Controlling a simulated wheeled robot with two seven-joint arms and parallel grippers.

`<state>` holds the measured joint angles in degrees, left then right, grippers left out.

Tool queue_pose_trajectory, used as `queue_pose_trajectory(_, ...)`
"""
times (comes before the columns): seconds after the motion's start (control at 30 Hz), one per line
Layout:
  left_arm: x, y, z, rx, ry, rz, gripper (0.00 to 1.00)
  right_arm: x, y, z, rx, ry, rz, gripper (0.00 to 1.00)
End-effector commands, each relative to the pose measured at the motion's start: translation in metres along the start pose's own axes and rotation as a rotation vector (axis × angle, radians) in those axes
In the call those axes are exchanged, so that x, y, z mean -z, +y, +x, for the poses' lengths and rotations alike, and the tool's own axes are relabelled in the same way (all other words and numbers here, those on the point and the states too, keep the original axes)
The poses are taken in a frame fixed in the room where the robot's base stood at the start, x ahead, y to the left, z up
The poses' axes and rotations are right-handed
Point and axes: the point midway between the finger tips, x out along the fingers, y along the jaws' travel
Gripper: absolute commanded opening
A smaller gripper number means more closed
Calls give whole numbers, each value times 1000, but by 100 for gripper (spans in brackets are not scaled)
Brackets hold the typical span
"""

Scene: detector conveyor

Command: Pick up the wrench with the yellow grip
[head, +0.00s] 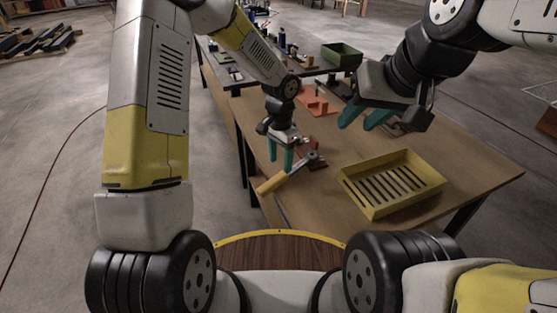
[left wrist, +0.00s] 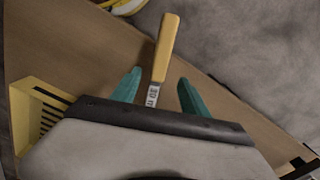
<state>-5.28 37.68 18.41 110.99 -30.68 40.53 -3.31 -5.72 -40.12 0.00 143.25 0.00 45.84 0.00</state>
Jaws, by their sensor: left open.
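The wrench with the yellow grip (head: 272,184) lies near the left edge of the table, its grip toward the front left and its grey metal head (head: 314,160) toward the right. My left gripper (head: 281,161) is open just over the wrench and points down. In the left wrist view the yellow grip (left wrist: 166,48) extends past the open left gripper (left wrist: 160,88); the marked grey shank lies between the teal fingers, and the head is hidden behind the gripper body. My right gripper (head: 359,119) is open and empty above the table, farther back and right.
A yellow slotted tray (head: 375,211) stands on the table (head: 312,207) to the right of the wrench; it also shows in the left wrist view (left wrist: 24,122). An orange-red part (head: 318,104) lies behind. A green bin (head: 341,55) and small items stand farther back.

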Motion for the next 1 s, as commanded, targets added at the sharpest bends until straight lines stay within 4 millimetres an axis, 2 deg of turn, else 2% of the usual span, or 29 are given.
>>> queue_pose_trajectory(0.3,1,2,45,-2,-1,-1,53,0,0,0,0,0,0,36)
queue_pose_trajectory(0.4,1,2,52,-1,-1,0,53,0,0,0,0,0,0,36)
queue_pose_trajectory(0.63,1,1,52,0,0,-1,53,0,0,0,0,0,0,36)
queue_pose_trajectory(0.9,1,1,52,0,0,-1,0,0,0,0,0,0,0,36)
queue_pose_trajectory(1.0,1,1,52,0,0,-1,0,0,0,0,0,0,0,36)
